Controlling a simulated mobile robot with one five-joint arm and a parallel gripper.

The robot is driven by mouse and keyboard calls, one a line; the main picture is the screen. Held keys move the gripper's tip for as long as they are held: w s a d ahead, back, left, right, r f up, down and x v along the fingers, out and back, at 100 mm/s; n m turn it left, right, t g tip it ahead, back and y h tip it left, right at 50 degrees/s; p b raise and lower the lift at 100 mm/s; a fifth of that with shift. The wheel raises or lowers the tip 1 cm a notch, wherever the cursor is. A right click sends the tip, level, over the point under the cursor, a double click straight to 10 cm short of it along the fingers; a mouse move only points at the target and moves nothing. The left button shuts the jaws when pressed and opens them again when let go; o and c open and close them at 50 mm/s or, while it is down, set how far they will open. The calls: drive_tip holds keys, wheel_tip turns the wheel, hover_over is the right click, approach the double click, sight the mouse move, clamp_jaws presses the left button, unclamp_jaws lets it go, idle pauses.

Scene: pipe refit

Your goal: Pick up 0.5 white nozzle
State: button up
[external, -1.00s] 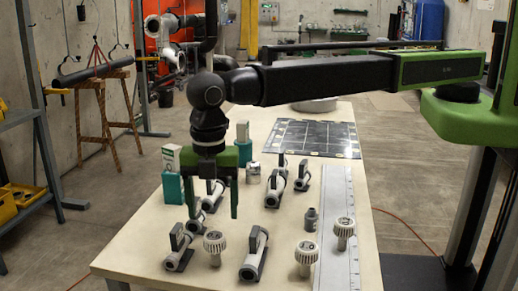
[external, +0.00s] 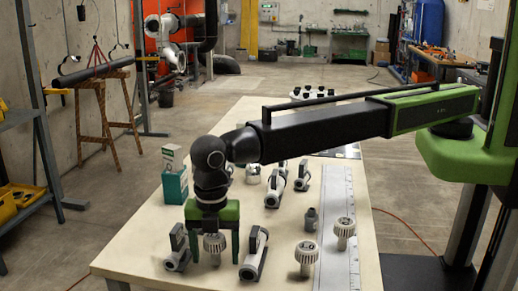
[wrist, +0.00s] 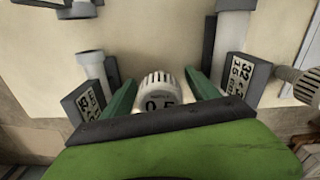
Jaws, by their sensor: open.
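The white nozzle (external: 214,243) with a ribbed cap stands on the table near its front. In the wrist view the white nozzle (wrist: 158,92) shows the label 0.5. My gripper (external: 212,250) points down over it, with one green finger on either side. In the wrist view my gripper (wrist: 161,88) is open, and the nozzle sits between the fingers with a visible gap on each side. The lower part of the nozzle is hidden in the wrist view.
Pipe pieces in dark holders stand close on the left (external: 177,250) and right (external: 253,255) of my gripper. Two more ribbed nozzles, a nearer one (external: 306,255) and a farther one (external: 345,230), stand to the right. A green and white box (external: 174,178) is behind.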

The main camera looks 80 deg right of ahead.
sight(214, 236)
drive_tip(key=shift+r, duration=0.15)
drive_tip(key=c, duration=1.4)
drive_tip(key=shift+c, duration=0.2)
wheel_tip(214, 236, up, 5)
drive_tip(key=p, duration=0.5)
drive_tip(key=w+d+r+p, duration=0.1)
drive_tip(key=d+r+p, duration=0.5)
drive_tip(key=d, duration=0.5)
drive_tip(key=shift+w+d, duration=0.3)
drive_tip(key=shift+w, duration=0.05)
